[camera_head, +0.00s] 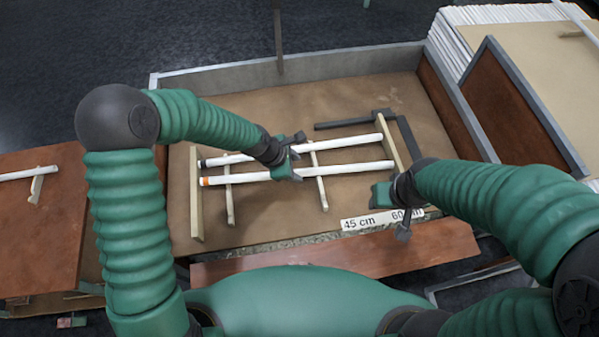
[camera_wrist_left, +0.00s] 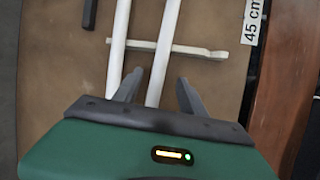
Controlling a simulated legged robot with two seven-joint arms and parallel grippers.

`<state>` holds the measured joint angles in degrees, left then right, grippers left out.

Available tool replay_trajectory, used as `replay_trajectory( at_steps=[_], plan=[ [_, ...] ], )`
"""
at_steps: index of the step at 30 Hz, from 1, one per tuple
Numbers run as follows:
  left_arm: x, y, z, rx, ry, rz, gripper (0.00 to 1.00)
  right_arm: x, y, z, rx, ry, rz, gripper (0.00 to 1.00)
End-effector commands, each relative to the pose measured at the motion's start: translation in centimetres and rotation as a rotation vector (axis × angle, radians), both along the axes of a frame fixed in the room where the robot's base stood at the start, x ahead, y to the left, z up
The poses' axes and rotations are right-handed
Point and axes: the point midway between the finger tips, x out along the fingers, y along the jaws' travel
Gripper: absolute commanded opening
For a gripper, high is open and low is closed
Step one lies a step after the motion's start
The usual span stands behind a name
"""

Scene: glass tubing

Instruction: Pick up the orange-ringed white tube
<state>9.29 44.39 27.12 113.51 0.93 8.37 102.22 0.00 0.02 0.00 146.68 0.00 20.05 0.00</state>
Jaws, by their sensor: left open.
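The orange-ringed white tube (camera_head: 345,168) lies nearly level across wooden supports, its orange ring near its left end. A second white tube (camera_head: 345,143) lies roughly parallel behind it. My left gripper (camera_head: 287,163) is over the middle of the tubes. In the left wrist view its fingers (camera_wrist_left: 157,92) are open, one on each side of the near tube (camera_wrist_left: 166,50), with the other tube (camera_wrist_left: 118,45) outside them to the left. The orange ring is out of that view. My right gripper (camera_head: 393,203) is at the box's near right; its opening is unclear.
A wooden support bar (camera_wrist_left: 200,51) crosses beneath the tubes. A dark bracket (camera_head: 405,140) lies at the box's right. A 45 cm label (camera_head: 365,222) is on the near edge. Grey walls (camera_head: 300,69) bound the back.

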Motion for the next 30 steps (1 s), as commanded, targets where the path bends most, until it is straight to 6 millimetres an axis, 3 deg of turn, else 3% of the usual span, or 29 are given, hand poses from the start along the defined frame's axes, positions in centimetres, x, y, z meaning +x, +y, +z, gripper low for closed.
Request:
replay_trajectory(
  at_steps=[9, 17, 28, 30],
  plan=[
    [1.3, -0.6, -4.8, 0.000, 0.002, -0.001, 0.49, 0.0, 0.0, -0.3, 0.000, 0.000, 0.000, 0.44],
    [1.4, -0.9, -5.3, 0.001, -0.001, 0.000, 0.49, 0.0, 0.0, -0.2, 0.000, 0.000, 0.000, 0.44],
    [1.5, -0.9, -5.3, 0.001, 0.000, -0.001, 0.03, 0.0, 0.0, -0.3, 0.000, 0.000, 0.000, 0.44],
    [1.4, -0.9, -5.3, 0.001, 0.000, -0.001, 0.00, 0.0, 0.0, -0.3, 0.000, 0.000, 0.000, 0.44]
  ],
)
